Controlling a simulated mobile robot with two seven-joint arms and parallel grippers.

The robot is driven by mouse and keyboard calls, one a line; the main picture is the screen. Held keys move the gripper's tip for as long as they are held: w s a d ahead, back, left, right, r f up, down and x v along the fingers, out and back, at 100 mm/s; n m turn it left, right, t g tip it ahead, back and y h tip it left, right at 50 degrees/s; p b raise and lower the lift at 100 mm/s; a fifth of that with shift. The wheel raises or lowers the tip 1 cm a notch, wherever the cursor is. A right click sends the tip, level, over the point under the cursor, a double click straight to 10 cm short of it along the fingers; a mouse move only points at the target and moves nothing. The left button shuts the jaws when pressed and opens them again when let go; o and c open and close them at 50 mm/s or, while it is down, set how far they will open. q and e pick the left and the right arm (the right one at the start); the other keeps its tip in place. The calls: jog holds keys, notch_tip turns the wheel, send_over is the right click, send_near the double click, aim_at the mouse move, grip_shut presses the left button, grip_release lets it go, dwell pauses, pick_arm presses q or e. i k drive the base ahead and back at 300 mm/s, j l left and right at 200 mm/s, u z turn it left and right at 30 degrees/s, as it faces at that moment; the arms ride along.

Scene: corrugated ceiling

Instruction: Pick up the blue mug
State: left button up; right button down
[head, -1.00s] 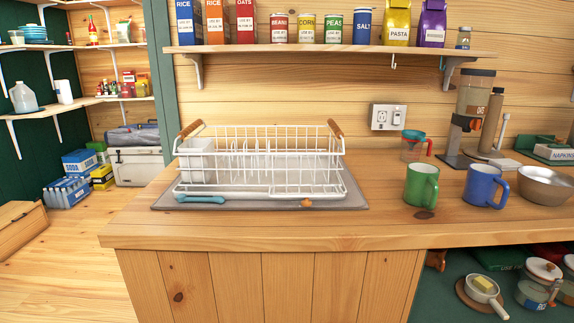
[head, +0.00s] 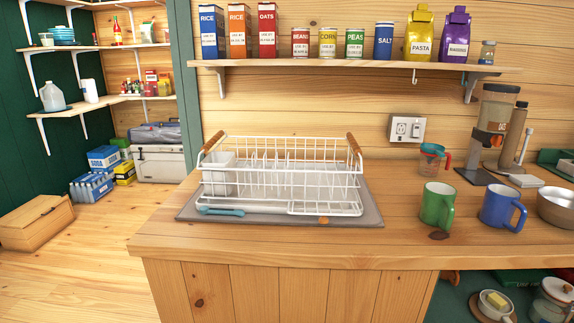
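The blue mug (head: 499,207) stands upright on the right part of the wooden counter in the head view. Its handle points to the right and toward the front. A green mug (head: 436,205) stands just to its left, with a small gap between them. Neither of my grippers shows in the head view.
A white wire dish rack (head: 283,180) stands on a grey mat (head: 372,214) at the counter's middle. A metal bowl (head: 557,207) is right of the blue mug, and a blender (head: 495,125) stands behind. A shelf (head: 340,65) with several containers hangs above. The counter front (head: 300,258) is clear.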

aim_at(500, 201)
jog(key=z, duration=1.5)
jog(key=i, duration=0.05)
